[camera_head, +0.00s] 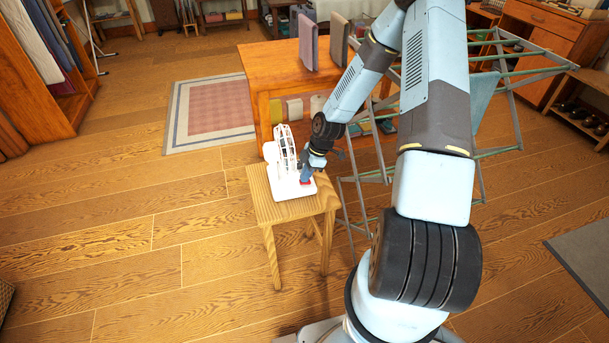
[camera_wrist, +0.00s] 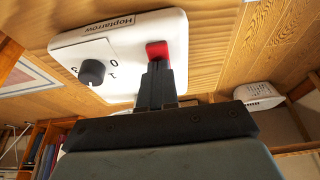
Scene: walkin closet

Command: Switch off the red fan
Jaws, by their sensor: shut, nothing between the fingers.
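A small fan with a white cage (camera_head: 284,146) stands upright on a wooden stool (camera_head: 262,208). Its white base also shows in the wrist view (camera_wrist: 190,25), with a "Hoptarrow" label, a dark round knob (camera_wrist: 92,72) on a marked dial and a red switch (camera_wrist: 157,49). No fan that is red all over is in view. My gripper (camera_head: 305,179) is over the front right of the base. In the wrist view my gripper (camera_wrist: 156,68) is shut and empty, with its fingertips at the red switch. They cover part of it, and I cannot tell whether they press it.
A wooden table (camera_head: 285,68) stands behind the stool, and a metal drying rack (camera_head: 490,105) stands to the right. A rug (camera_head: 212,112) lies at the back left. The wooden floor left of the stool is clear.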

